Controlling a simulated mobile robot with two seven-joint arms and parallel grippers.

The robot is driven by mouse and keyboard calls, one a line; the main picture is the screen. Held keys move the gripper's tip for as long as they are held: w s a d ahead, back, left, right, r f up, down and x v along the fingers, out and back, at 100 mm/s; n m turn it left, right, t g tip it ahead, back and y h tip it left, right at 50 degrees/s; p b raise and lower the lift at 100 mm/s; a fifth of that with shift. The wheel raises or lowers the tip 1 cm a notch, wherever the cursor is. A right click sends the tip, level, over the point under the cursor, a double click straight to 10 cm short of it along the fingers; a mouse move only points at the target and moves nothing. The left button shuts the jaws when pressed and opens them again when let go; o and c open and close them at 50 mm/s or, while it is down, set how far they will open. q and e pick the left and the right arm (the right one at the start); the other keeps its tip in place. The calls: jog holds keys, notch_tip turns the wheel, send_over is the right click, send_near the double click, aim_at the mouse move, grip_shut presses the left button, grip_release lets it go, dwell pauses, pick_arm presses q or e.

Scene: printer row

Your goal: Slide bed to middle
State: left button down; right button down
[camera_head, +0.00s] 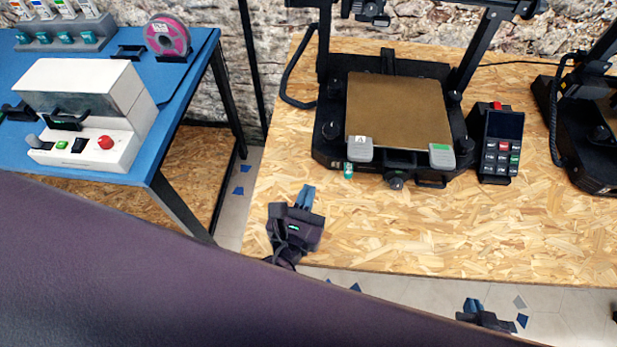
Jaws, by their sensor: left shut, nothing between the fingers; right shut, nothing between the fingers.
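The printer bed (400,110) is a flat brown-gold plate on the black printer (325,150) in the middle of the wooden table. A grey tab marked A (359,148) sits at its front left corner and a grey tab with a green patch (441,155) at its front right. My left gripper (306,190) is shut and empty above the table's front left, apart from the printer and in front of it to the left. My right gripper (472,304) is at the bottom edge, shut, in front of the table and partly cut off by my dark arm.
A keypad box (498,142) stands right of the printer, and another black printer (600,125) is at the right edge. A blue table (185,75) at left carries a white machine (120,90) and a pink spool (167,37). The wooden table's front (440,225) is clear.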

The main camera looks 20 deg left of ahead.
aim_at(325, 136)
pick_arm(q)
jog(key=w, duration=1.1)
jog(key=shift+w, duration=0.75)
jog(key=shift+w+a+r, duration=0.1)
jog(key=shift+w, duration=0.45)
jog(key=shift+w+a+p, duration=0.2)
jog(key=shift+w+p, duration=0.25)
jog(key=shift+w, duration=0.65)
jog(key=shift+w+a, duration=0.1)
jog(key=shift+w, duration=0.1)
